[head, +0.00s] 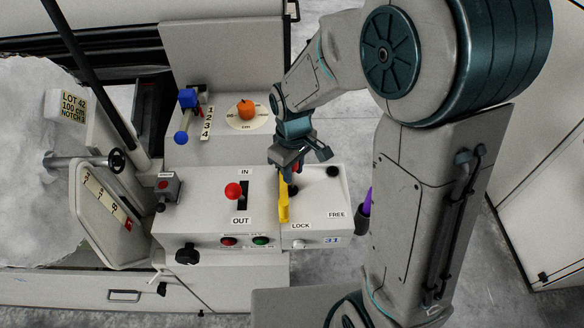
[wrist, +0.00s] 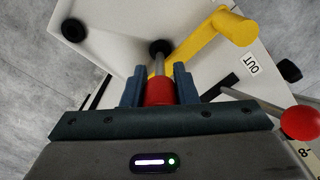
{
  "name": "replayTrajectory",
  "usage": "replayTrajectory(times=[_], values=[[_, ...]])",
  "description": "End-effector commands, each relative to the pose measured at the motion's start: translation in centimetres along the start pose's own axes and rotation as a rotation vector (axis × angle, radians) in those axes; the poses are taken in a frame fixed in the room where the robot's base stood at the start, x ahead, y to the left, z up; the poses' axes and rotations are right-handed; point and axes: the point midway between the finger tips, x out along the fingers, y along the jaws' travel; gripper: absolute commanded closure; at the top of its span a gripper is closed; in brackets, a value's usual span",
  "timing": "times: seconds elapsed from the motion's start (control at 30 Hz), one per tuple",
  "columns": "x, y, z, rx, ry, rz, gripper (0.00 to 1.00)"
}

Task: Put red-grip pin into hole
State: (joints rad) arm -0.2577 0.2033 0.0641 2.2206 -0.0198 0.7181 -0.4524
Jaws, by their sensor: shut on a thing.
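My gripper (head: 291,170) is shut on the red grip of the pin, above the white panel marked LOCK and FREE. In the wrist view my gripper (wrist: 158,88) has a finger on each side of the red-grip pin (wrist: 159,92). Its metal shaft points at a black hole (wrist: 160,46) beside the yellow lever (wrist: 205,42). The shaft tip overlaps this hole; I cannot tell whether it is inside. A second black hole (wrist: 73,30) is empty; it also shows near FREE in the head view (head: 333,171). The yellow lever (head: 284,203) stands close left of my gripper.
A red-knobbed lever (head: 233,190) stands in the IN/OUT slot to the left. Behind are an orange pumpkin-like object (head: 246,109) on a round scale and a blue-ended tool (head: 184,125). A purple item (head: 366,202) is at the panel's right side.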

Motion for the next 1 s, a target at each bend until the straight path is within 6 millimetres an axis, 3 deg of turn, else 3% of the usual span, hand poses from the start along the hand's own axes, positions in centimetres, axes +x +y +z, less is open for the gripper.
replayTrajectory(times=[1.0], values=[[1.3,0.0,0.0,0.0,0.0,0.0,1.0]])
